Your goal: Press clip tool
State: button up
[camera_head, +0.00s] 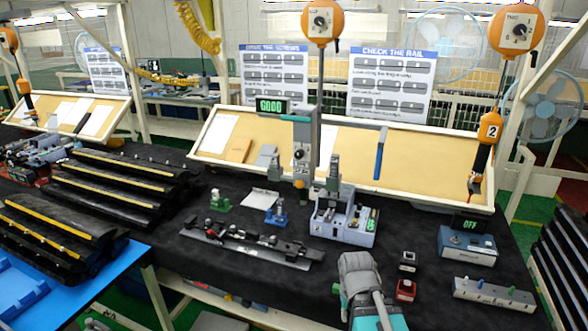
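A tall grey tool (302,135) with a green "GOOD" display (271,106) stands upright at the middle of the black table, below an orange overhead balancer (320,22). Beside its lower end, a light grey fixture (342,228) carries upright posts and a green light; I cannot tell whether they touch. I cannot tell which of these is the clip tool. A dark rail with several black clips (250,243) lies to the left of the fixture. A grey and teal part of my arm (365,290) rises at the bottom; my gripper cannot be made out.
A box with an "OFF" display (468,245) and a grey button bar (493,294) stand at the right. Two small blocks (406,275) lie near my arm. An orange tool marked 2 (486,150) hangs at the right. Long black trim parts (110,190) fill the left.

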jog(key=w+r+m+t+h+p, duration=0.1)
jog(key=w+r, duration=0.1)
jog(key=w, duration=0.1)
jog(key=w+r+t+h+p, duration=0.1)
jog(key=w+r+p, duration=0.1)
jog(key=w, duration=0.2)
jog(key=w+a+r+m+t+h+p, duration=0.1)
jog(key=w+r+p, duration=0.1)
jog(key=w+r, duration=0.1)
jog(key=shift+w+r+m+h, duration=0.1)
jog(key=shift+w+m+h, duration=0.05)
jog(key=shift+m+h, duration=0.15)
grip_shut()
jog(key=w+a+r+m+t+h+p, duration=0.1)
jog(key=w+a+r+t+p, duration=0.4)
jog(key=w+a+r, duration=0.4)
jog(key=w+a+r+t+h+p, duration=0.1)
jog(key=w+a+r+t+p, duration=0.4)
jog(key=w+a+r, duration=0.4)
notch_tip(320, 180, up, 4)
jog(key=shift+w+a+r+m+t, duration=0.2)
jog(key=shift+w+a+m+t, duration=0.15)
jog(key=shift+m+t, duration=0.05)
jog(key=shift+w, duration=0.1)
jog(key=w+d+f+b, duration=0.3)
jog(key=w+f+b, duration=0.3)
jog(key=w, duration=0.2)
jog(key=shift+w+d+f, duration=0.2)
jog(key=shift+w+d, duration=0.2)
jog(key=shift+f, duration=0.15)
